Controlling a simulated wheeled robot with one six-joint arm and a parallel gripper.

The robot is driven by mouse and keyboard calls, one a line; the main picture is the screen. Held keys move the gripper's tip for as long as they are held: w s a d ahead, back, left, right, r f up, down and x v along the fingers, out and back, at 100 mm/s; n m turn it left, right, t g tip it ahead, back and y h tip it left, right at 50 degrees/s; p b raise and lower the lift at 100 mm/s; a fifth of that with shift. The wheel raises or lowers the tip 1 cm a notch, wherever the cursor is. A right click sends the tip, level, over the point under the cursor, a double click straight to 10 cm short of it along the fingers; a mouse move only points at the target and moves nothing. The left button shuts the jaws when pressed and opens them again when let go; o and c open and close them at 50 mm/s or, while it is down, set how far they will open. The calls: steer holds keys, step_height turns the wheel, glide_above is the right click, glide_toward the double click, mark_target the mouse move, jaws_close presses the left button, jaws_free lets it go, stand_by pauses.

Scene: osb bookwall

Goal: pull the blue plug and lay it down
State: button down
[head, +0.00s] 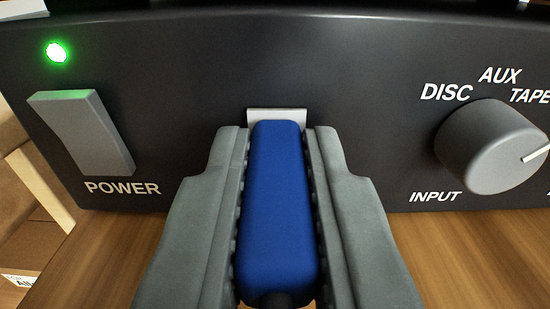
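The blue plug (277,210) is a long rounded block in the middle of the head view. Its far end is at a silver metal piece (277,114) on the front of a black device; I cannot tell how deep it sits. A dark stub, perhaps a cable, shows at its near end at the bottom edge. My gripper (279,135) has one grey finger along each side of the plug. The dark ridged pads lie against both sides, so it is shut on the plug. The fingertips are close to the device's front.
The black device's front panel (370,90) fills the view. It carries a grey POWER switch (83,135) under a lit green lamp (56,52) at left and a grey INPUT knob (490,147) at right. Bare wooden surface (110,255) lies below; cardboard boxes (28,240) stand at far left.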

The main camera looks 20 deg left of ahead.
mark_target(278, 302)
steer(key=shift+v, duration=2.95)
